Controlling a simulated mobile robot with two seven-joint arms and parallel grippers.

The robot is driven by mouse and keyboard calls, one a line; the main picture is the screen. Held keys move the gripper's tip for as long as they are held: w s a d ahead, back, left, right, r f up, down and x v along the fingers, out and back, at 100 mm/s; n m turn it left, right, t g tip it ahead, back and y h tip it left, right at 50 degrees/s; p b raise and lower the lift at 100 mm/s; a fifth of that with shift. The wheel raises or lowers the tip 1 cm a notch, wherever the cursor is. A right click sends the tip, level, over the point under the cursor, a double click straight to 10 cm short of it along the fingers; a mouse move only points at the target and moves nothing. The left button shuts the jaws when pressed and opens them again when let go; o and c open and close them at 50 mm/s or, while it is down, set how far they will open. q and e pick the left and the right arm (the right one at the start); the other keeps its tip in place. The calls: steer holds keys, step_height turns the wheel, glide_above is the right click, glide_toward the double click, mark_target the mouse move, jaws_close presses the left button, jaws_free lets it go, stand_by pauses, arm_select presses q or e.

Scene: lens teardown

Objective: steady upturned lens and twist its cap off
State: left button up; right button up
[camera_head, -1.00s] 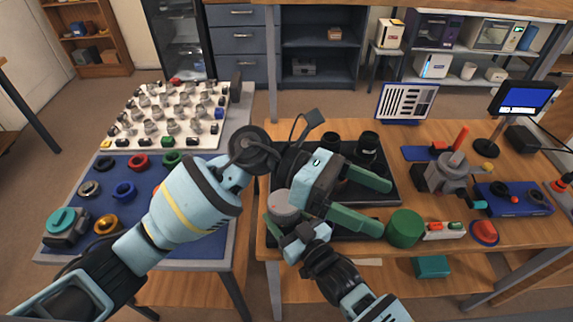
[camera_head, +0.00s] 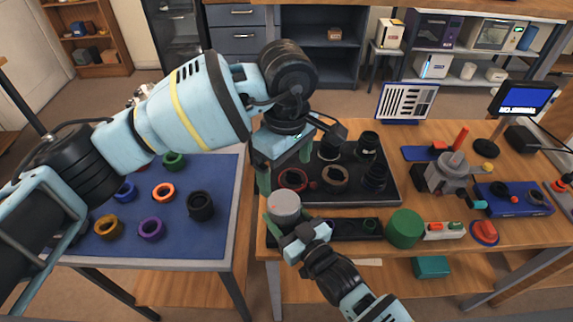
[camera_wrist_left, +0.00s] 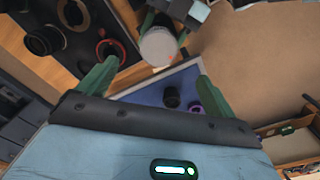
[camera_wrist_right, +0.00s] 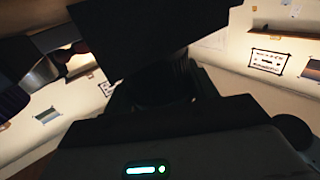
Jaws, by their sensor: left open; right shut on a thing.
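The upturned lens shows its round grey cap (camera_head: 285,203) on top, near the left front of the wooden bench; its body is mostly hidden. My right gripper (camera_head: 287,222) is shut on it from the front and holds it upright. My left gripper (camera_head: 284,172) is open just behind and above the cap, its green fingers pointing down. In the left wrist view the cap (camera_wrist_left: 158,47) shows pale, beyond and between the open fingers (camera_wrist_left: 155,72), with nothing between them.
A black tray (camera_head: 385,190) with dark lens parts and rings lies behind and right of the lens. A green cylinder (camera_head: 404,229), a small switch box (camera_head: 443,231) and a red button (camera_head: 484,232) stand right. The blue mat (camera_head: 180,225) at left holds coloured rings.

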mark_target(288, 201)
arm_select(q)
step_height(288, 201, down, 12)
steer(key=shift+f, duration=0.1)
arm_select(e)
steer(key=shift+r, duration=0.1)
stand_by(0.4)
arm_select(q)
steer(key=shift+c, duration=0.3)
steer(key=c, duration=1)
steer(key=shift+d+n, duration=0.15)
steer(key=shift+n, duration=1.15)
steer(key=shift+w+n, duration=0.15)
steer(key=shift+n, duration=1.15)
steer(key=shift+w+n, duration=0.1)
steer(key=shift+n, duration=1.2)
